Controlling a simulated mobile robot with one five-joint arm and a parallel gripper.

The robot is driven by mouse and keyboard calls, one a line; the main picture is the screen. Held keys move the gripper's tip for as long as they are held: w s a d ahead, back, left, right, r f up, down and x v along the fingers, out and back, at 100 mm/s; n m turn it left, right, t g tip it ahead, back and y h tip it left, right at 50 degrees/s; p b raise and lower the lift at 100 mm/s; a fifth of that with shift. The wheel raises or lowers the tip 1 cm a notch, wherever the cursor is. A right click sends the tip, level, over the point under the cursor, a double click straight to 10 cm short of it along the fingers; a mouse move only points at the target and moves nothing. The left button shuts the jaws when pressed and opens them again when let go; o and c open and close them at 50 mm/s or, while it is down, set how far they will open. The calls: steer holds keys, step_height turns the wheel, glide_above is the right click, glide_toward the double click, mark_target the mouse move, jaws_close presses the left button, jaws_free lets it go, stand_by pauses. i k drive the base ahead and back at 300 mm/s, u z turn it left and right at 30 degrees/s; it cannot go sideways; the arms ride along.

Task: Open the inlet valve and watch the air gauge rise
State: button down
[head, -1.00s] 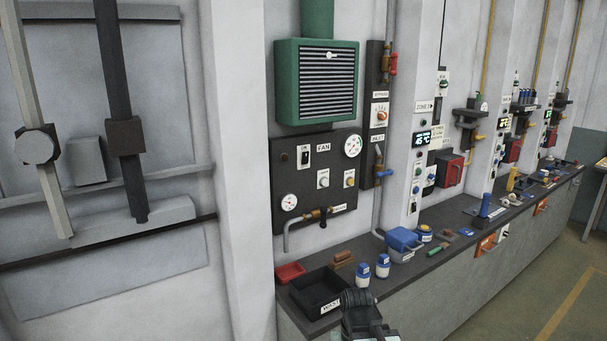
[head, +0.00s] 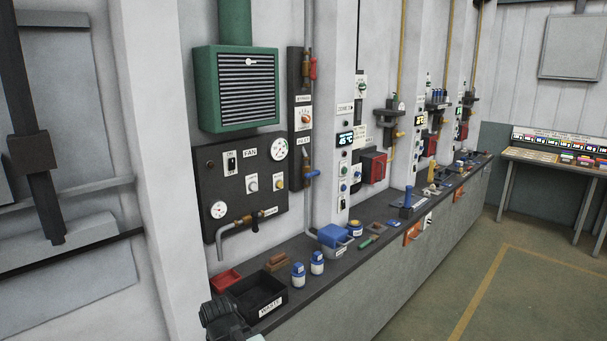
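A valve with a blue handle (head: 313,174) sits on the grey pipe beside a dark narrow panel, below a small label that seems to read INLET. A valve with a red handle (head: 313,68) is higher on that panel. Two round white gauges, an upper one (head: 279,149) and a lower one (head: 218,209), are on the dark FAN panel (head: 208,176). Their needles and lettering are too small to read, so I cannot tell which is the air gauge. My gripper (head: 222,318) is a dark shape at the bottom edge, near the bench's near end, apart from the valves; its fingers cannot be made out.
A long dark bench (head: 330,275) runs along the wall. On it are a black WASTE bin (head: 258,302), a red tray (head: 225,279), white-and-blue jars (head: 317,263) and a blue-lidded box (head: 333,238). The floor (head: 440,290) to the right is open.

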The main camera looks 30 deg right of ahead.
mark_target(307, 176)
steer(key=u, duration=0.05)
steer(key=i, duration=0.95)
steer(key=z, duration=0.1)
